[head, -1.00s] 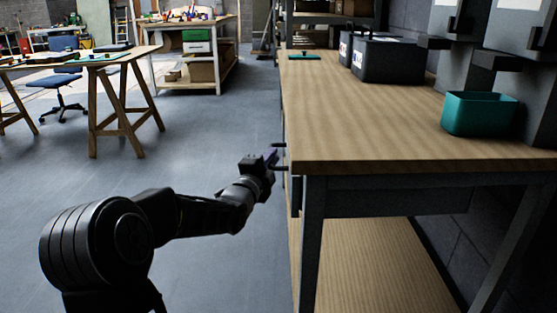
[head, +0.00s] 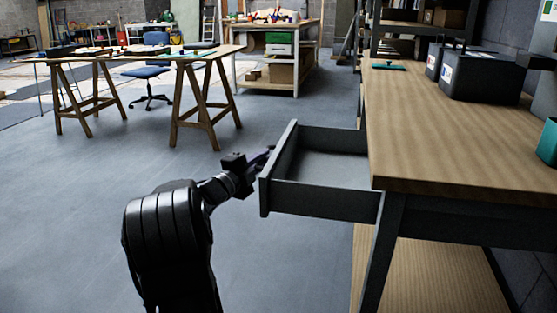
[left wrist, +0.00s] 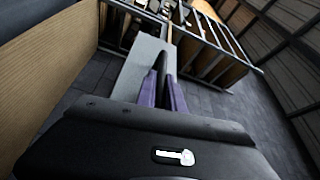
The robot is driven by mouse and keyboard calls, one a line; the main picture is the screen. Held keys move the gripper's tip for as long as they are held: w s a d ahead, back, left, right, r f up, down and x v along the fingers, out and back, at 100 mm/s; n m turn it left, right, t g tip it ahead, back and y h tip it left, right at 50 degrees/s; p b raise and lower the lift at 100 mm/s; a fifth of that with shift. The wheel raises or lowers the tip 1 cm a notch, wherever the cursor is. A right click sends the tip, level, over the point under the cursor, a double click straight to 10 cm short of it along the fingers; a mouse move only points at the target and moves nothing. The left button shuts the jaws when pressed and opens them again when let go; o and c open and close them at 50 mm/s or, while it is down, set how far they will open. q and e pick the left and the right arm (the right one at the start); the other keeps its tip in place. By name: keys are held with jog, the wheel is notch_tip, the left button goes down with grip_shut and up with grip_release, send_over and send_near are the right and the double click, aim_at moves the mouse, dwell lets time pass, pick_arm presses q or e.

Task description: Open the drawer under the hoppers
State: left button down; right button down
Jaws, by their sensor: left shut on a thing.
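The grey drawer (head: 325,200) under the wooden workbench (head: 440,120) stands pulled far out to the left in the head view, and its inside looks empty. My left gripper (head: 266,160) is at the drawer's front panel, shut on its handle. In the left wrist view the purple fingers (left wrist: 163,84) are close together against a light grey panel. Part of a grey hopper (head: 546,92) shows at the right edge, above the bench. My right gripper is not in view.
Dark bins (head: 485,75) and a teal bin (head: 548,143) stand on the bench. A trestle table (head: 130,58), a blue chair (head: 148,72) and a shelf unit (head: 278,58) stand farther back. The floor left of the drawer is clear.

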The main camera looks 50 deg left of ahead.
pick_arm(q)
jog(key=shift+s+a+f, duration=0.1)
jog(key=shift+a, duration=0.05)
jog(key=c, duration=1.5)
grip_release()
jog(key=shift+o, duration=0.2)
jog(key=p+v, duration=0.1)
jog(key=v, duration=0.6)
jog(key=shift+s, duration=0.3)
